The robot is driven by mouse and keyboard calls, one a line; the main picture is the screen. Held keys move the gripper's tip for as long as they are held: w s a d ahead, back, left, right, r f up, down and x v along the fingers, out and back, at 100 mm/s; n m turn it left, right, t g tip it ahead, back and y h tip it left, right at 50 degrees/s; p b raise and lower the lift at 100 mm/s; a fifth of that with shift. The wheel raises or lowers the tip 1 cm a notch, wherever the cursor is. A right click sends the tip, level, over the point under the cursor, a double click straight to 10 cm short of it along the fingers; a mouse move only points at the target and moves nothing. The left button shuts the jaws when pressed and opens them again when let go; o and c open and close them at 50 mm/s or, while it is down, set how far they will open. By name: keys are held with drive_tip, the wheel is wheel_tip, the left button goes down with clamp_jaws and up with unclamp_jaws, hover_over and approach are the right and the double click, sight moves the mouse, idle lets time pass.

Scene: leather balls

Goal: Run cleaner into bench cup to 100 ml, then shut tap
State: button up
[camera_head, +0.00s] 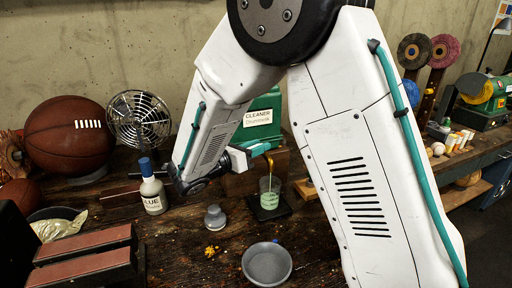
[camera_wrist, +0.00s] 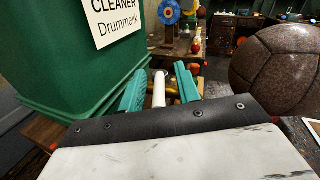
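The green cleaner container (camera_head: 262,112) stands at the back of the bench, partly hidden by my arm. It fills the upper left of the wrist view (camera_wrist: 75,60). Below it in the head view is the brass-coloured tap (camera_head: 269,160), with a yellowish streak running down toward the cup. The clear bench cup (camera_head: 269,188) stands upright under it with pale green liquid inside; its marks are too small to read. My gripper (camera_head: 245,152) is beside the tap. In the wrist view my gripper (camera_wrist: 160,88) has its teal fingers apart, with a white rod (camera_wrist: 159,90) between them; contact is unclear.
The cup stands on a dark square base (camera_head: 284,208). A glue bottle (camera_head: 152,190), a grey weight-like piece (camera_head: 214,218) and a grey bowl (camera_head: 267,264) are nearby. A leather ball (camera_head: 66,138) and a fan (camera_head: 138,120) stand at the left.

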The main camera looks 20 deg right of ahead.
drive_tip(key=v, duration=0.8)
idle(7.2)
